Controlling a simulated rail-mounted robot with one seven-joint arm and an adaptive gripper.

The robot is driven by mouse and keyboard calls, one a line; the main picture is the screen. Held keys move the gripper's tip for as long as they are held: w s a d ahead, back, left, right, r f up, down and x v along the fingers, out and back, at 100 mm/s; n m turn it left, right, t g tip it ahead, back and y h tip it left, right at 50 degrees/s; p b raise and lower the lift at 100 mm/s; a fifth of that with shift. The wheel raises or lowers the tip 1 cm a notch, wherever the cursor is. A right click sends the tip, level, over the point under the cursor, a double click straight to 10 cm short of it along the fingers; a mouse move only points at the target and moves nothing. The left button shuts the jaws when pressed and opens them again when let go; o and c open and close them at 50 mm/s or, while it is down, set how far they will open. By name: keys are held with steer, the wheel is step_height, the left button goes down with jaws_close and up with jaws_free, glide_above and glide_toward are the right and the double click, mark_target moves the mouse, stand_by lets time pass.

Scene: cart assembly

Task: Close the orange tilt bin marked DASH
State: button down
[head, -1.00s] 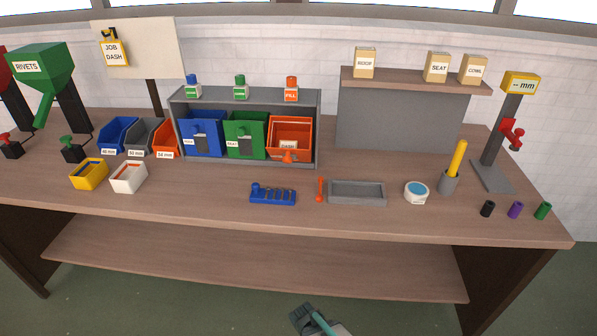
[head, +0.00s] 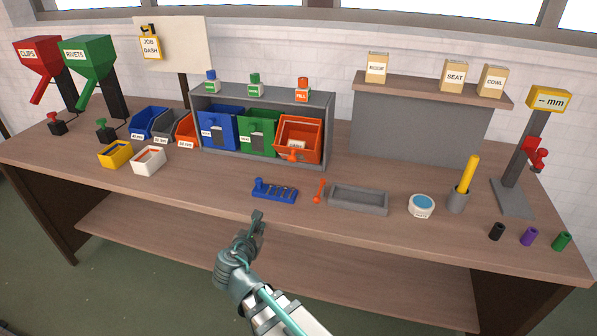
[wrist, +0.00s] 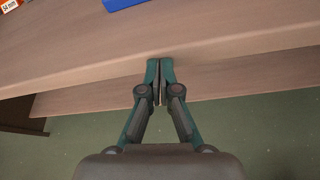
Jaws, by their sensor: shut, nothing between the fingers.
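The orange tilt bin (head: 299,140) marked DASH is the rightmost of three bins in a grey cabinet (head: 330,120). It is tilted forward, its top open and its front leaning out past the blue and green bins. An orange handle or tab shows at its lower front. My gripper (head: 257,216) is shut and empty in front of the bench's front edge, below and left of the bin and apart from it. In the wrist view the two fingertips (wrist: 160,62) meet, with the bench edge beyond them; the orange tilt bin is not in that view.
A blue slotted block (head: 275,192) lies on the bench near my gripper, with an orange tool (head: 319,190) and a grey tray (head: 358,200) to its right. Yellow (head: 115,155) and white boxes stand left. Bare bench top (head: 215,178) lies before the cabinet.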

steer(key=d+r+t, duration=0.1)
steer(key=r, duration=0.2)
steer(key=w+d+r+n+t+h, duration=0.1)
steer(key=d+r, duration=0.1)
steer(key=w+d+r+t+h, duration=0.1)
steer(key=r, duration=0.2)
steer(key=shift+w+d+r+n, duration=0.1)
steer(key=shift+d+r+n, duration=0.15)
steer(key=shift+r+n, duration=0.15)
steer(key=shift+w+d, duration=0.15)
steer(key=shift+w, duration=0.1)
steer(key=p+x, duration=0.1)
steer(key=x, duration=0.8)
steer(key=shift+w+d+r, duration=0.1)
steer(key=shift+w+d, duration=0.05)
steer(key=shift+w, duration=0.25)
steer(key=shift+w+d+r+p, duration=0.25)
steer(key=shift+w+r+p, duration=0.4)
steer(key=shift+w+r, duration=0.15)
steer(key=shift+w+d+r, duration=0.15)
steer(key=shift+w+r, duration=0.3)
steer(key=shift+w, duration=0.05)
steer(key=shift+r+p, duration=0.15)
steer(key=shift+p, duration=0.2)
